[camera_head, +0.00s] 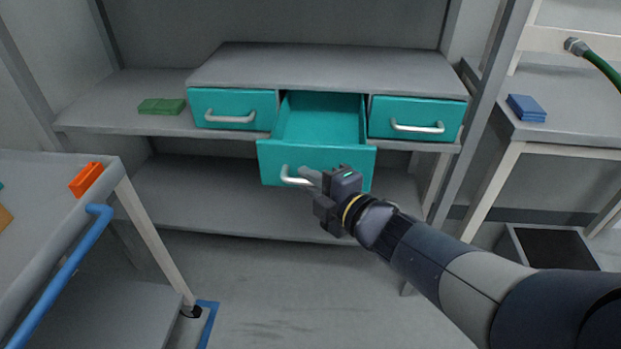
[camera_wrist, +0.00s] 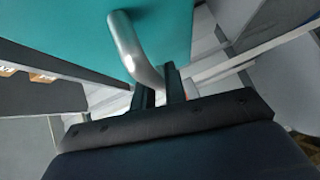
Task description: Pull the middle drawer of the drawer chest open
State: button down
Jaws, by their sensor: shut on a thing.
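The drawer chest (camera_head: 330,60) is grey with three teal drawers side by side, on a grey shelf. The middle drawer (camera_head: 270,165) stands well out from the chest, and its inside shows empty. The left drawer (camera_head: 230,98) and right drawer (camera_head: 400,105) are closed. My gripper (camera_head: 308,178) is at the front of the middle drawer, shut on its silver bar handle (camera_head: 286,176). In the wrist view the handle (camera_wrist: 128,45) runs down to between the two dark fingers (camera_wrist: 160,85). My gripper hides part of the handle and of the drawer front in the head view.
A trolley with a blue push bar (camera_head: 62,272) and an orange item (camera_head: 86,179) stands at the left. A green stack (camera_head: 161,106) lies on the shelf left of the chest. A bench with a blue stack (camera_head: 526,108) is at the right. The floor before the chest is clear.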

jog(key=c, duration=1.5)
grip_release()
jog(key=shift+o, duration=0.2)
jog(key=p+v, duration=0.3)
jog(key=v, duration=0.7)
jog(key=shift+s+d, duration=0.25)
jog(key=shift+s, duration=0.05)
jog(key=shift+b+x, duration=1.5)
jog(key=shift+x, duration=3.9)
